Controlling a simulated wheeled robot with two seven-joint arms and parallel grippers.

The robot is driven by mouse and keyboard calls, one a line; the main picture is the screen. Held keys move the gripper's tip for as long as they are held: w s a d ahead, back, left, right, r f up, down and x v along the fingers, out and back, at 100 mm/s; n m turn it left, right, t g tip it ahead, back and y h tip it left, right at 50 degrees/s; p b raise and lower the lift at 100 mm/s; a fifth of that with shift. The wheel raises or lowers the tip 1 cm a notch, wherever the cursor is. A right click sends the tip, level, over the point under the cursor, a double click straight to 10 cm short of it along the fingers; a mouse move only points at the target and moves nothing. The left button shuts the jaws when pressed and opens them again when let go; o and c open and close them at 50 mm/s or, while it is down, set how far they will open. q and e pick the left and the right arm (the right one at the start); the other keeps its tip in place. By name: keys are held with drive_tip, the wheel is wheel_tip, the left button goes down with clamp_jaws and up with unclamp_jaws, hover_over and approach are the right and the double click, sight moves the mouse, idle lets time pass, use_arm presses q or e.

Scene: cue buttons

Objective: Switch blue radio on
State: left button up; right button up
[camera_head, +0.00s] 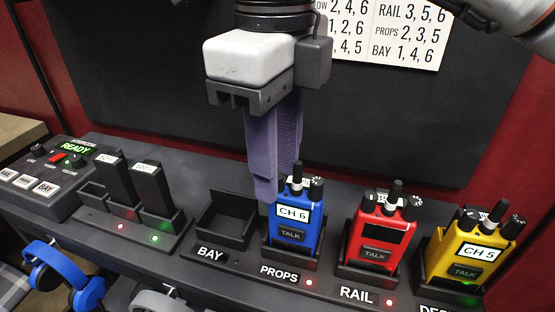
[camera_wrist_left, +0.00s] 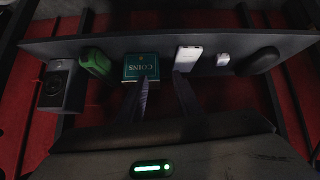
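The blue radio (camera_head: 292,226) stands upright in the dock labelled PROPS (camera_head: 279,273). Its front reads CH 6 above a grey TALK button, and a red light (camera_head: 309,282) shows on the dock. My right gripper (camera_head: 277,190) points down over it, with its nearer purple fingertip at the radio's upper left edge, by the antenna and knobs. I cannot tell whether it touches. Its two fingers overlap in this view, so their gap is hidden. My left gripper (camera_wrist_left: 163,97) shows only in the left wrist view, fingers apart and nothing between them.
A red radio (camera_head: 380,235) with a dark display and a yellow radio (camera_head: 468,250) reading CH 5 stand to the right. The BAY dock (camera_head: 224,222) is empty. Left are dark battery packs (camera_head: 153,188) and an intercom box (camera_head: 42,172). A shelf (camera_wrist_left: 220,45) holds small items.

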drive_tip(key=shift+r, duration=0.3)
wheel_tip(320, 180, up, 10)
drive_tip(key=p, duration=0.2)
drive_tip(key=shift+f, duration=0.15)
drive_tip(key=shift+s+a, duration=0.1)
